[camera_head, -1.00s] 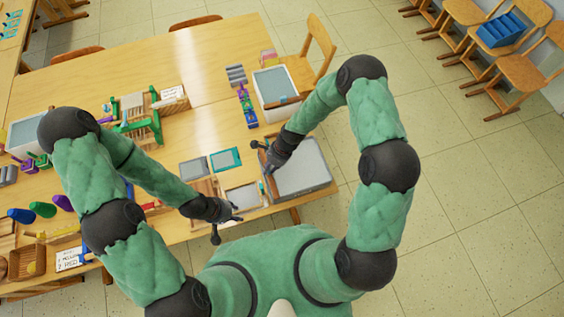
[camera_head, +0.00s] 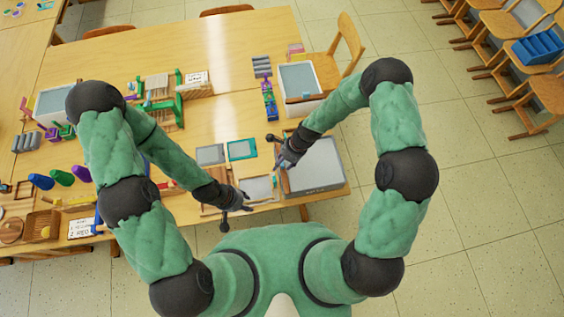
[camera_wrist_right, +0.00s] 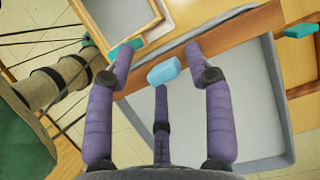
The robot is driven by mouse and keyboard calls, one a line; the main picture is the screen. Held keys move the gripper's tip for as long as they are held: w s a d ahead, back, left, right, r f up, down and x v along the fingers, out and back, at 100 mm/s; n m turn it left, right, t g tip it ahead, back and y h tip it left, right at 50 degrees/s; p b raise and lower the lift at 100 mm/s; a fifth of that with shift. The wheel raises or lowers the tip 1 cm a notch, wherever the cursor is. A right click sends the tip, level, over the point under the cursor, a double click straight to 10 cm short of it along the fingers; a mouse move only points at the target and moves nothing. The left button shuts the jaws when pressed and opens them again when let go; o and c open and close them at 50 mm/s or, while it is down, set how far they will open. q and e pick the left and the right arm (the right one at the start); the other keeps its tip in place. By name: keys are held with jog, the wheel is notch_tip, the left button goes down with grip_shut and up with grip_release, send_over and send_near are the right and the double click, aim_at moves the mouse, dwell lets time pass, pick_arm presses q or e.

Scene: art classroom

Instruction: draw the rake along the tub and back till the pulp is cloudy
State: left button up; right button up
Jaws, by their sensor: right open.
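The near grey tub (camera_head: 320,165), filled with a pale grey surface, stands at the table's right front corner. It also shows in the right wrist view (camera_wrist_right: 262,100). A brown wooden bar (camera_head: 283,180), perhaps the rake, lies along its left edge; the right wrist view shows a wooden bar (camera_wrist_right: 235,33) there. My right gripper (camera_head: 284,163) is above that edge, its fingers (camera_wrist_right: 160,75) spread. A light blue block (camera_wrist_right: 163,72) shows between the fingers; I cannot tell whether they touch it. My left gripper (camera_head: 246,201) looks open beside a framed screen (camera_head: 262,188).
A second tub (camera_head: 300,78) with a brown bar across it stands behind. Two small flat panels, one grey (camera_head: 210,154) and one teal-edged (camera_head: 242,149), lie left of the near tub. A wooden chair (camera_head: 340,50) stands at the table's right side.

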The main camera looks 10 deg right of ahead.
jog(key=v, duration=1.1)
jog(key=shift+r, duration=0.35)
jog(key=shift+a, duration=0.1)
